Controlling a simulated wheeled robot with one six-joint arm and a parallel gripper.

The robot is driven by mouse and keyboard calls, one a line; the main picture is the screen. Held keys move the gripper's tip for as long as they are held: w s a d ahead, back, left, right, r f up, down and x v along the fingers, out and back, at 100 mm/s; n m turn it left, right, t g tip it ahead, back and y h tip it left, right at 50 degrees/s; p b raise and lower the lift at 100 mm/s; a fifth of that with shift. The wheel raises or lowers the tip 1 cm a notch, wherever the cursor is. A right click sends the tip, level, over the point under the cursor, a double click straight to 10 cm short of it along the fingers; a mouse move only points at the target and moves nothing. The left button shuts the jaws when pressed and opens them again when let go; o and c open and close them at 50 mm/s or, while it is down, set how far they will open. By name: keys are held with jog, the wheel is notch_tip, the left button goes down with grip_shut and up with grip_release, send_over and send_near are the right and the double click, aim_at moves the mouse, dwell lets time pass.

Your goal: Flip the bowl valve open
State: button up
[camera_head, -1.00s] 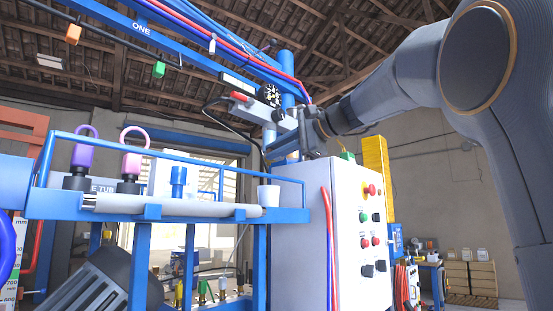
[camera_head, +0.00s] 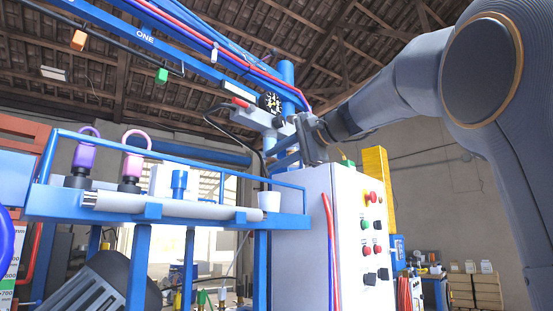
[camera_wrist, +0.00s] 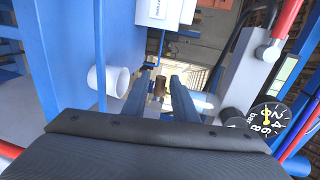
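My gripper (camera_head: 284,150) is at the upper middle of the head view, above the white control cabinet and below the pressure gauge. In the wrist view, its two blue-grey fingers (camera_wrist: 162,92) stand apart with a gap between them. A small brown cylindrical part (camera_wrist: 163,81) shows through that gap; I cannot tell its depth or whether it touches a finger. A red handle (camera_wrist: 268,52) on a pale grey body lies right of the fingers, and also shows in the head view (camera_head: 240,102). I cannot tell which part is the bowl valve.
A pressure gauge (camera_head: 270,102) and a blue beam are close above my gripper. The control cabinet (camera_head: 350,240) stands below it.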

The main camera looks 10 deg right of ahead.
jog(key=shift+o, duration=0.3)
jog(key=b+v, duration=0.1)
jog(key=v, duration=0.6)
jog(key=shift+s+d, duration=0.25)
jog(key=shift+s, duration=0.05)
